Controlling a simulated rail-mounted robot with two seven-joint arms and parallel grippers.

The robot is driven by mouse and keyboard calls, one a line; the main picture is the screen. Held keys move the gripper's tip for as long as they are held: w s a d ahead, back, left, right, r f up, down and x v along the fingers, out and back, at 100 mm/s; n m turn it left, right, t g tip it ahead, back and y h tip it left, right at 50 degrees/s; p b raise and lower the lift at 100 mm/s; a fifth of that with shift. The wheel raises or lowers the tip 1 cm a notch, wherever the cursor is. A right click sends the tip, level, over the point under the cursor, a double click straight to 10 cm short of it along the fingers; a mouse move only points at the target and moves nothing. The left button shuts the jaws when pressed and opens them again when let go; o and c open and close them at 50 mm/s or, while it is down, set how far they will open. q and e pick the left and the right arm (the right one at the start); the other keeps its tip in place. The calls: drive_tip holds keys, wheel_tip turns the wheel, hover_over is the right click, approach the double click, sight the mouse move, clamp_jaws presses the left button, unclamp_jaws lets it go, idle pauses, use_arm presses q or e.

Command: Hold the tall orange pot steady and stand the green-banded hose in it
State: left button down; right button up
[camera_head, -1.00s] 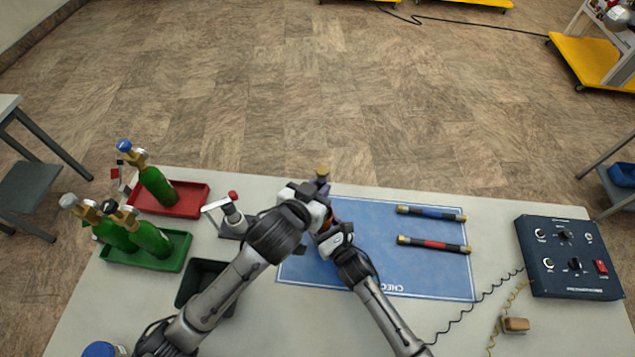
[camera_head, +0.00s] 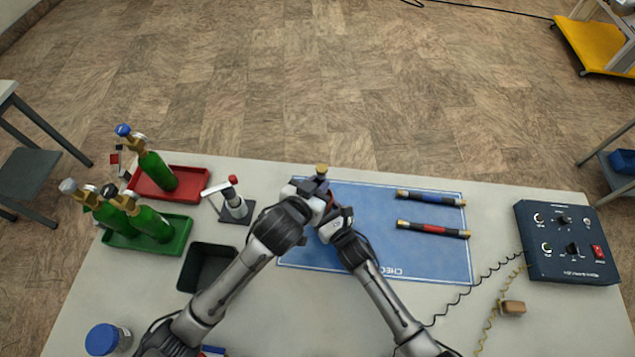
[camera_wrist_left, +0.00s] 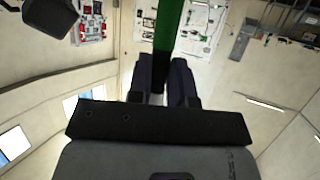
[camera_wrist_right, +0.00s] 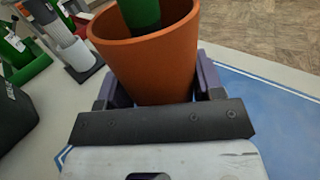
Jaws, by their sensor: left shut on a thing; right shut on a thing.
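The tall orange pot (camera_wrist_right: 150,62) is upright in the right wrist view, and my right gripper (camera_wrist_right: 153,90) is shut on it from the side. The green-banded hose (camera_wrist_left: 167,28) is in my left gripper (camera_wrist_left: 163,80), which is shut on it. In the right wrist view the hose's green part (camera_wrist_right: 139,14) reaches down inside the pot's mouth; its lower end is hidden by the pot wall. In the head view the hose's brass end (camera_head: 321,169) shows above my left gripper (camera_head: 318,187). My arms hide nearly all of the pot there.
Blue-banded (camera_head: 431,198) and red-banded (camera_head: 433,229) hoses lie on the blue mat (camera_head: 375,245). A control box (camera_head: 567,240) is at right. Red (camera_head: 190,188) and green (camera_head: 178,252) trays with green cylinders, a black bin (camera_head: 207,268) and a small stand (camera_head: 234,205) are at left.

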use_arm(q)
drive_tip(key=c, duration=1)
unclamp_jaws()
drive_tip(key=shift+o, duration=0.2)
drive_tip(key=v, duration=1.2)
drive_tip(key=shift+f, duration=0.1)
use_arm(e)
drive_tip(key=o, duration=1)
